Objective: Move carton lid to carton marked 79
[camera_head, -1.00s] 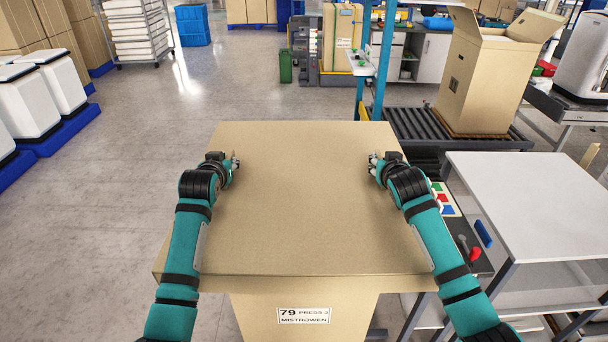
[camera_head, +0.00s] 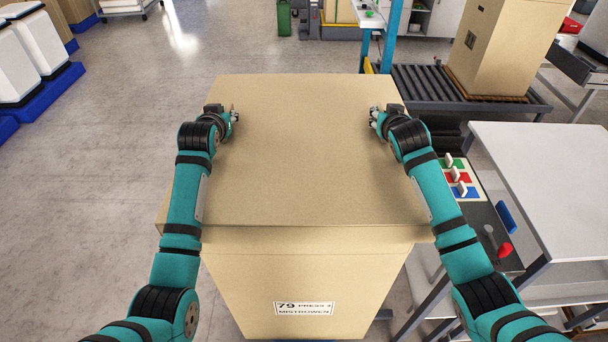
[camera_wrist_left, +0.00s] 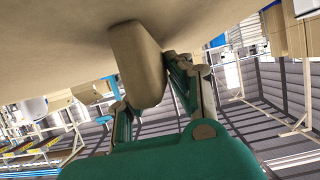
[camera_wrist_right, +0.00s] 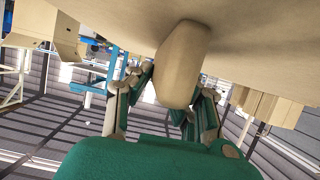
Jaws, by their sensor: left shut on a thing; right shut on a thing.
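The tan carton lid (camera_head: 305,160) lies level over the carton marked 79 (camera_head: 245,285), whose label reads "79 PRESS 2 MISTROWEN". Whether the lid rests on the carton or hangs just above it, I cannot tell. My left gripper (camera_head: 234,116) is at the lid's left side and my right gripper (camera_head: 374,118) is at its right side. In the left wrist view, the left fingers are shut on a tan block-shaped grip (camera_wrist_left: 135,65) on the lid. In the right wrist view, the right fingers hold a like grip (camera_wrist_right: 182,65).
A white-topped table (camera_head: 550,180) stands close on the right, beside a panel with coloured switches (camera_head: 460,178). A roller conveyor (camera_head: 420,88) bears another tall carton (camera_head: 500,50) at the back right.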

